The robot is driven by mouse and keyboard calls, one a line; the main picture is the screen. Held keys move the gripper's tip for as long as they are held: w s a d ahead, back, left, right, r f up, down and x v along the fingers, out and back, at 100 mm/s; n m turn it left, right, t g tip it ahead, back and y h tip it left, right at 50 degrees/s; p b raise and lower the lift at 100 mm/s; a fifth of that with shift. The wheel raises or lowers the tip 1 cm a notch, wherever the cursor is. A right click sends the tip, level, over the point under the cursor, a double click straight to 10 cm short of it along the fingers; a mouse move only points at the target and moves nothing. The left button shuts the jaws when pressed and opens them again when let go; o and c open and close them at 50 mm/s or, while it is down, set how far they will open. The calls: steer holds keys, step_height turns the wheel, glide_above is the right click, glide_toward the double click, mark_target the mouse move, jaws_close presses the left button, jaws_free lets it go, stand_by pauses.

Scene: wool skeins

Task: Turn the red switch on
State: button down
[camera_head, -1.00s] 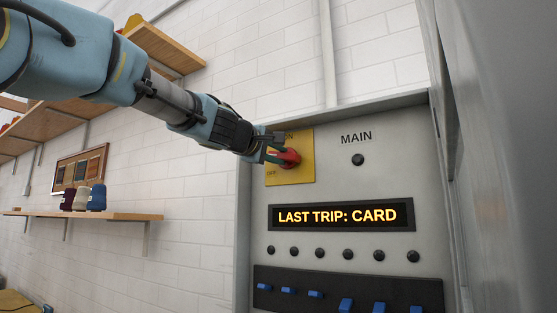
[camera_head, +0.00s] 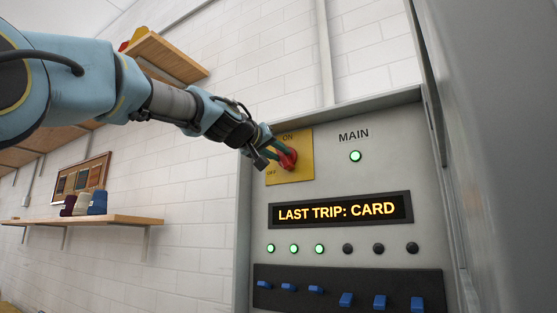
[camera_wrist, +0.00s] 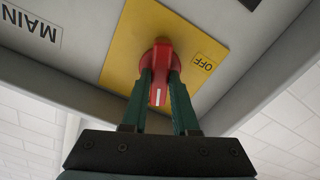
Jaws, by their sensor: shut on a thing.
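The red switch (camera_head: 289,160) is a rotary handle on a yellow plate (camera_head: 298,176) at the upper left of the grey panel. ON is printed at the plate's top and OFF at its left. My gripper (camera_head: 277,151) reaches it from the left and is shut on the handle. In the wrist view, where MAIN is upside down, my gripper (camera_wrist: 160,88) has a finger on each side of the red handle (camera_wrist: 158,98). Its white mark points down there, away from the OFF label and toward the ON side. ON is hidden in that view.
The MAIN lamp (camera_head: 355,156) glows green, as do the left three lamps in the row below the display (camera_head: 341,211), which reads LAST TRIP: CARD. Blue levers (camera_head: 346,300) sit below; the left three are up. A shelf (camera_head: 120,219) with wool skeins is at left.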

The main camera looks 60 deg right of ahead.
steer(key=m+b, duration=0.1)
steer(key=m, duration=0.3)
steer(key=shift+f+m+b, duration=0.1)
steer(key=shift+m+b, duration=0.2)
stand_by(0.3)
steer(key=c, duration=0.7)
jaws_free()
steer(key=a+b, duration=0.6)
steer(key=a, duration=0.4)
steer(key=shift+a, duration=0.4)
